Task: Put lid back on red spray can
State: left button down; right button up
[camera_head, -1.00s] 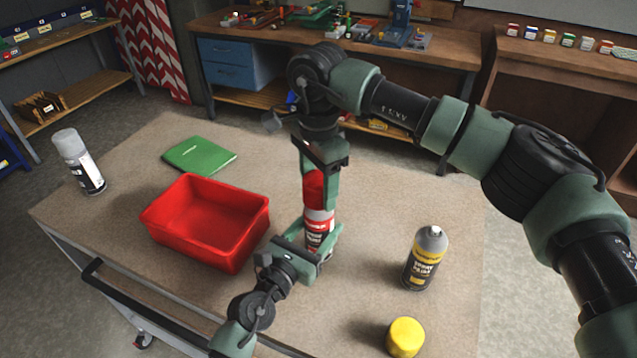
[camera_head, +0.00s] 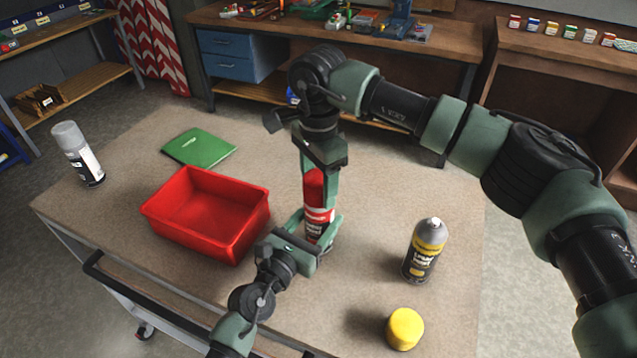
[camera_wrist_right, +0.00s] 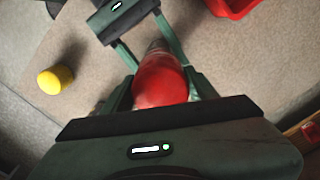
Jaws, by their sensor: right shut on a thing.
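The red spray can (camera_head: 315,226) stands on the worktable, with a white band and a dark label. A red cap-like top (camera_head: 314,184) is in line above it, and I see no clear gap between them. My right gripper (camera_head: 318,178) comes down from above and is shut on this red top, which also fills the middle of the right wrist view (camera_wrist_right: 160,80). My left gripper (camera_head: 314,229) reaches in from the front left, with its fingers on either side of the can's lower body. Whether they press on the can cannot be told.
A red bin (camera_head: 165,225) stands left of the can, with a green booklet (camera_head: 199,147) behind it. A grey-white can (camera_head: 78,153) is at the far left. A yellow-labelled can (camera_head: 425,250) and a yellow lid (camera_head: 405,329) stand to the right on the worktable (camera_head: 450,190).

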jog(key=shift+f, duration=0.65)
jog(key=o, duration=1.4)
jog(key=shift+c, duration=0.2)
notch_tip(320, 180, up, 12)
pick_arm(q)
jog(key=shift+c, duration=1.8)
grip_release()
